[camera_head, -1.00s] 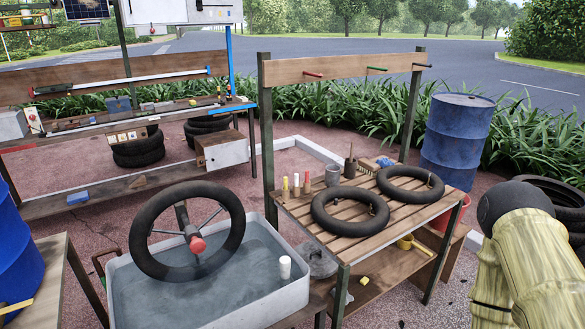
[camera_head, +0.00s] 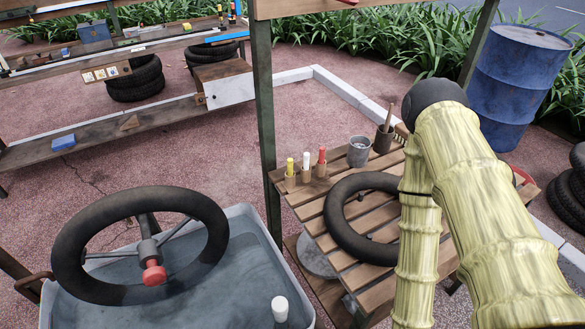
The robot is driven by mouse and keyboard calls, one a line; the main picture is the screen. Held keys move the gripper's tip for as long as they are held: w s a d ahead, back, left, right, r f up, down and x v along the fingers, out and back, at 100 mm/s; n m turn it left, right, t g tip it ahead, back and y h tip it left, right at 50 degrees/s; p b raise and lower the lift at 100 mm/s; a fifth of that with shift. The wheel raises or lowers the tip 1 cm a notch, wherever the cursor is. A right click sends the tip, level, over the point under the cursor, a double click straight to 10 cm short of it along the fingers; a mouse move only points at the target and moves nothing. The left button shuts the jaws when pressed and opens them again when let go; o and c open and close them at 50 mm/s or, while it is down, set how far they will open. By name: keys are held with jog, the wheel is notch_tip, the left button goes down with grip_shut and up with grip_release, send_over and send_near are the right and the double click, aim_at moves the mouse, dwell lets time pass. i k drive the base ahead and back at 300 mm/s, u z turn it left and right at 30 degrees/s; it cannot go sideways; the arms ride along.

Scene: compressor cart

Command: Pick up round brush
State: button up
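A wooden handle (camera_head: 389,117) stands up out of a dark round body (camera_head: 383,139) at the back of the slatted table, right of a grey cup (camera_head: 359,151). It may be the round brush; I cannot tell whether the dark part is bristles or a pot. A tan bristly thing (camera_head: 401,133) beside it is partly hidden behind my arm. My arm crosses the right side of the view, and my gripper is not in view.
The slatted table (camera_head: 317,200) holds a black inner tube (camera_head: 343,222) and small yellow, white and red sticks in holders. A green post (camera_head: 264,120) rises at the table's back left corner.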

aim_at(388, 122)
jog(key=z, duration=2.25)
jog(key=i, duration=1.8)
jog(key=u, duration=2.75)
